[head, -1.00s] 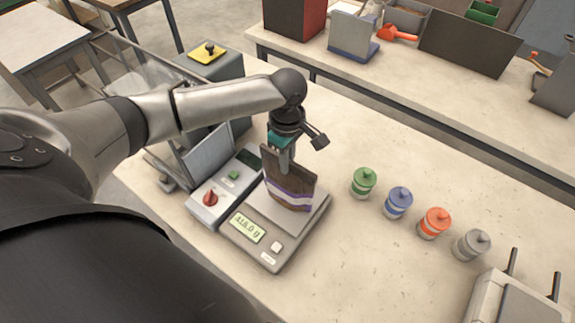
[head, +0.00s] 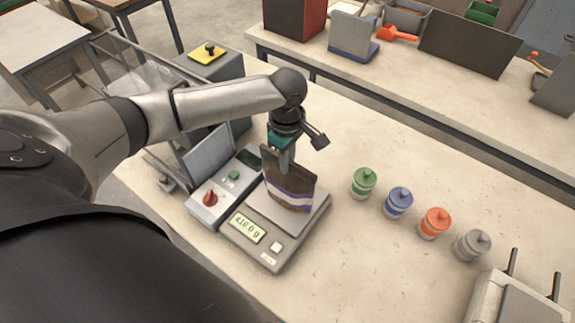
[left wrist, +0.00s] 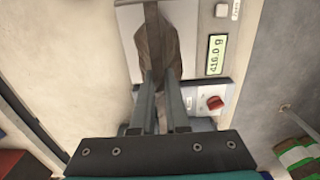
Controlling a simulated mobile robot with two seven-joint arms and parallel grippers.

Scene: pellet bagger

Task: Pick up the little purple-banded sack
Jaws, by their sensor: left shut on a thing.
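The brown sack with a purple and white band (head: 289,194) stands upright on the scale's plate (head: 309,215). In the left wrist view the brown sack (left wrist: 155,45) runs up between the fingers. My left gripper (head: 285,163) comes down from above and is shut on the sack's top edge; its two fingers also show in the left wrist view (left wrist: 157,85). The scale display (head: 247,227) reads about 416.0 g. The sack's lower edge seems to be at the plate; I cannot tell if it touches. My right gripper is not in view.
A control box with a red knob (head: 210,198) stands left of the scale. Green (head: 364,183), blue (head: 398,203), orange (head: 434,223) and grey (head: 472,245) jars stand in a row to the right. A white machine (head: 515,300) is at lower right. The table behind the sack is clear.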

